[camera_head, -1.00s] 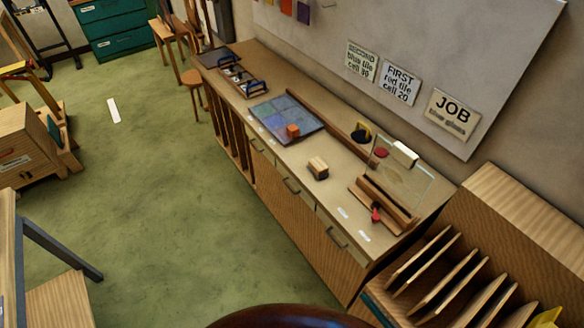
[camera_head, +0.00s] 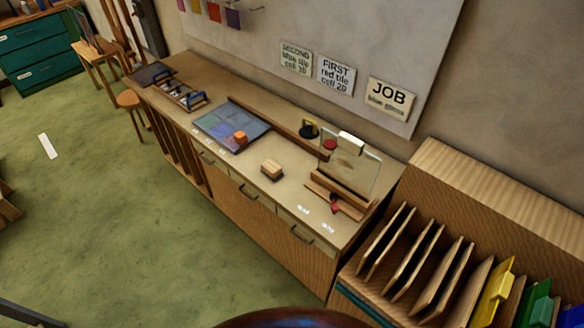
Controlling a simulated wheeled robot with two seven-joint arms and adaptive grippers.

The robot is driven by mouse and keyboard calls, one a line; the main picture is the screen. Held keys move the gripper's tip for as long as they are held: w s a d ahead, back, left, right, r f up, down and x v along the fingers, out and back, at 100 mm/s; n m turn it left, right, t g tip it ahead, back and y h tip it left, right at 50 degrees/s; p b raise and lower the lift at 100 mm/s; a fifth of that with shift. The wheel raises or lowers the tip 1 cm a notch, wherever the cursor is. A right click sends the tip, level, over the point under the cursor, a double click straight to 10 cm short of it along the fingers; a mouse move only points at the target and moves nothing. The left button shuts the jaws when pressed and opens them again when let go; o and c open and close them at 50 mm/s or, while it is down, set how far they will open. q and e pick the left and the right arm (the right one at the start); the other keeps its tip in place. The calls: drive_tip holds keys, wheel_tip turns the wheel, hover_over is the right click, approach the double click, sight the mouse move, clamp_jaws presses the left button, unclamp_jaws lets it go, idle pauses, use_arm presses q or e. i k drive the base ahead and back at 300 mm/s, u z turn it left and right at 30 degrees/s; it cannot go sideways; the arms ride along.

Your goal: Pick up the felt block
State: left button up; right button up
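A small tan block (camera_head: 271,168) with a pale top lies on the middle of the long wooden bench (camera_head: 230,168); it looks like the felt block, but its material is hard to tell. A white block (camera_head: 351,143) sits at the top edge of an upright clear glass sheet (camera_head: 352,172), farther right on the bench. Neither of my grippers is in view.
A blue-grey tile panel (camera_head: 222,124) with an orange cube (camera_head: 240,138) lies left of the tan block. A wooden rack (camera_head: 440,250) with upright dividers and coloured sheets stands at the right. Green floor (camera_head: 110,220) is open in front of the bench.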

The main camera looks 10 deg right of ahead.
sight(269, 169)
drive_tip(key=u, duration=1.7)
drive_tip(key=i, duration=1.7)
drive_tip(key=z, duration=2.65)
